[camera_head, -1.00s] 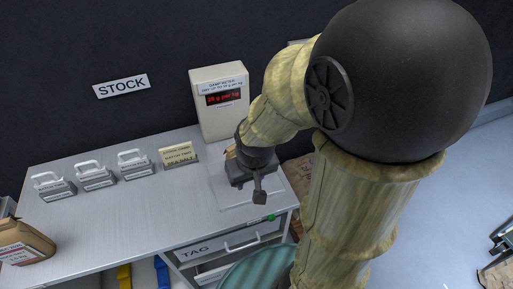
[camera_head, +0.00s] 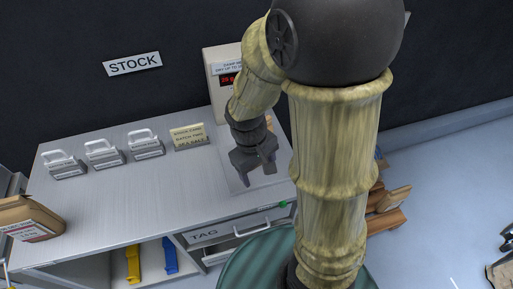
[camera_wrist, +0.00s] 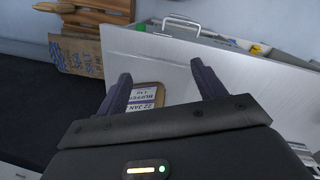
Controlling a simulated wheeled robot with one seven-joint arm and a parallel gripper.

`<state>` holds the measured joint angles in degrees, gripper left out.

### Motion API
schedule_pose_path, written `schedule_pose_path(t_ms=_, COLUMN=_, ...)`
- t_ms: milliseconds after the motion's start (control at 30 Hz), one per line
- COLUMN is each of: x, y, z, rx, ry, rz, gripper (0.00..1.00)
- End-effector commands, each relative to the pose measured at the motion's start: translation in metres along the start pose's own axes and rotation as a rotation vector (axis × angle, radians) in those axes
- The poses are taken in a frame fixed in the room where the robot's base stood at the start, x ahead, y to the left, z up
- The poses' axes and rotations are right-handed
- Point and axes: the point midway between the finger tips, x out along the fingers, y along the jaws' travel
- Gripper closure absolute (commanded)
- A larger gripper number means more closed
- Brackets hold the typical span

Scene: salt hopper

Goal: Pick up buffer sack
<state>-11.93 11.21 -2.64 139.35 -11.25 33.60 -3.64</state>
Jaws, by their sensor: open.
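The buffer sack (camera_wrist: 147,94) is a small brown pack with a white and purple label reading "BUFFER" and "22 JAN", upside down in the wrist view. It lies on the pale plate (camera_wrist: 180,72) of the bench, beyond my fingertips. My gripper (camera_wrist: 163,82) is open and empty, with one finger on each side of the sack in that view. The sack sits closer to the left finger. In the head view my gripper (camera_head: 256,166) hangs over the bench's right end, and the arm mostly hides the sack.
The bench (camera_head: 120,205) carries three handled blocks (camera_head: 104,153), a stock card (camera_head: 189,137), a meter (camera_head: 218,85) and a larger brown sack (camera_head: 30,218). A partly open drawer (camera_head: 235,236) is below. A salt sack (camera_wrist: 80,58) stands beyond the bench.

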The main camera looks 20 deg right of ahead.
Motion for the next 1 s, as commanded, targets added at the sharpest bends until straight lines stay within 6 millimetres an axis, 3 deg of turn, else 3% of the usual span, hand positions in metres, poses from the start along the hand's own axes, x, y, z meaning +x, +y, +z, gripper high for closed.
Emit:
schedule_pose_path(t_ms=33, x=0.016, y=-0.008, z=-0.005, rx=-0.112, ry=-0.079, rz=0.031, gripper=0.31)
schedule_pose_path(t_ms=200, x=0.044, y=-0.019, z=-0.019, rx=-0.460, ry=-0.348, rz=0.191, gripper=0.31)
schedule_pose_path(t_ms=367, x=0.060, y=-0.027, z=-0.043, rx=-0.749, ry=-0.591, rz=0.407, gripper=0.31)
schedule_pose_path(t_ms=500, x=0.065, y=-0.043, z=-0.074, rx=-0.963, ry=-0.791, rz=0.652, gripper=0.31)
schedule_pose_path(t_ms=733, x=0.061, y=-0.092, z=-0.123, rx=-1.160, ry=-1.027, rz=1.064, gripper=0.31)
schedule_pose_path(t_ms=833, x=0.058, y=-0.105, z=-0.132, rx=-1.183, ry=-1.066, rz=1.154, gripper=0.31)
schedule_pose_path(t_ms=1000, x=0.055, y=-0.108, z=-0.134, rx=-1.186, ry=-1.077, rz=1.178, gripper=0.31)
